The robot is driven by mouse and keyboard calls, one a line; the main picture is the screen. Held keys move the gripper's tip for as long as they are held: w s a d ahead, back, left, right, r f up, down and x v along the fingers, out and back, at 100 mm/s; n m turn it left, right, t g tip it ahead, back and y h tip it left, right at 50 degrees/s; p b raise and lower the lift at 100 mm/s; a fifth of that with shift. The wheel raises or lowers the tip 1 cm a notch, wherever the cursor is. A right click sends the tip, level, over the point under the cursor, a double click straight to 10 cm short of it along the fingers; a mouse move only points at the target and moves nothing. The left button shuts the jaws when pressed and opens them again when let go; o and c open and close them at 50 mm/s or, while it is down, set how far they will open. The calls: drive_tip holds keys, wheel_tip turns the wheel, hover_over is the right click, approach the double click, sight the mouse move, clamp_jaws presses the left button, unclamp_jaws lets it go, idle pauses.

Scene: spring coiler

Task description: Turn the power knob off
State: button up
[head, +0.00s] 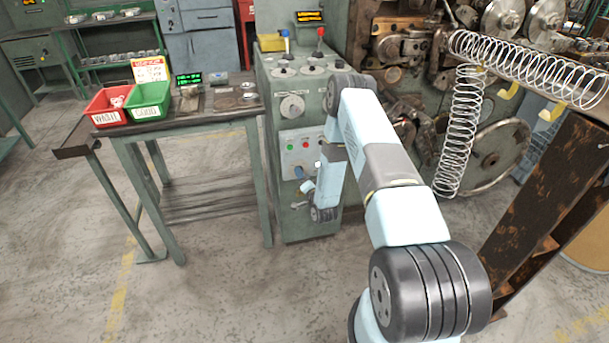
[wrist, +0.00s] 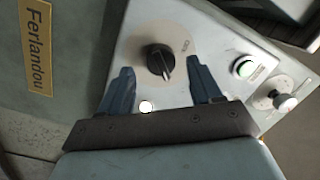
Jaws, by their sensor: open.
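A round black knob (wrist: 158,60) with a raised grip bar sits on a pale panel (wrist: 205,35) in the wrist view. The small mark beside it is too blurred to read. My gripper (wrist: 160,72) is open, with one blue finger on each side of the knob's lower part. I see no finger clearly touching it, and the depth gap is hard to judge. In the head view, my arm reaches down to the front of the green control cabinet (head: 291,225). The black knob cannot be made out there.
A white round spot (wrist: 145,107) shows between the fingers. A workbench (head: 190,122) with a red bin (head: 108,112) and a green bin (head: 150,101) stands left of the cabinet.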

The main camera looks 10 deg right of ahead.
drive_tip(key=shift+w+a, duration=0.1)
drive_tip(key=shift+w, duration=0.85)
drive_tip(key=shift+c, duration=0.5)
